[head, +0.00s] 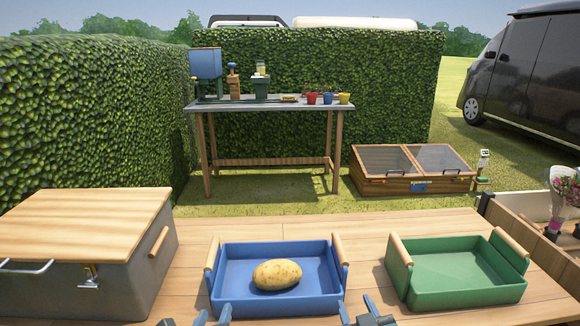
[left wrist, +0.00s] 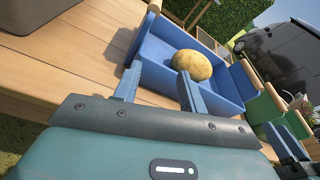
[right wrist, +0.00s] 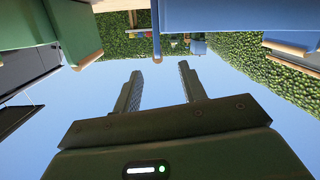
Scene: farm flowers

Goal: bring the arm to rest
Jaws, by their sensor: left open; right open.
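My left gripper (head: 213,316) is at the bottom edge of the head view, in front of the blue tray (head: 222,286). In the left wrist view its two fingers (left wrist: 155,90) are apart with nothing between them. My right gripper (head: 357,312) is at the bottom edge too, between the blue tray and the green tray (head: 450,297). In the right wrist view its fingers (right wrist: 161,90) are apart and empty, against sky, with the picture upside down. A potato (head: 277,274) lies in the blue tray, clear of both grippers. Most of both arms is out of view.
A grey box with a wooden lid (head: 85,225) stands on the wooden table (head: 370,222) at left. A wooden crate (head: 520,226) with a bouquet (head: 565,184) is at far right. Behind are a potting bench (head: 270,104), a cold frame (head: 412,185) and hedges.

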